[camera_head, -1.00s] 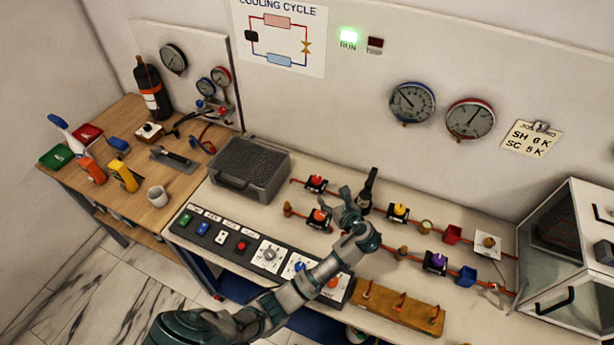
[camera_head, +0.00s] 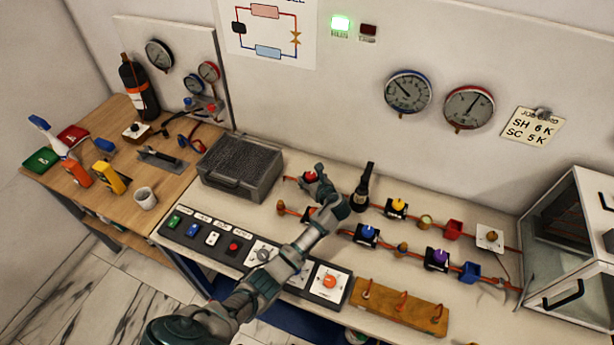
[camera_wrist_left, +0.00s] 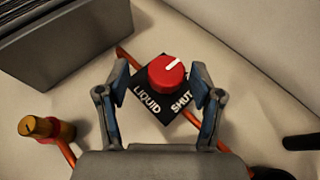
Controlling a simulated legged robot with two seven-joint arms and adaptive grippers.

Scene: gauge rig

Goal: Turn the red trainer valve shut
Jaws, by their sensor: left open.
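The red trainer valve (camera_head: 310,176) sits on a copper pipe at the back of the bench, behind my left gripper (camera_head: 318,182). In the left wrist view the red knob (camera_wrist_left: 166,74) stands on a black plate (camera_wrist_left: 150,102) marked LIQUID and SHUT. Its white pointer line points up and to the right. My left gripper shows there too, with its fingers (camera_wrist_left: 160,100) spread on both sides of the knob and a gap on each side. It is open and holds nothing. My right gripper is not in view.
A grey case (camera_head: 240,168) stands left of the valve. An orange valve (camera_head: 308,213), a blue valve (camera_head: 367,234) and a yellow valve (camera_head: 397,207) sit nearby. A wooden block with hooks (camera_head: 398,306) lies in front.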

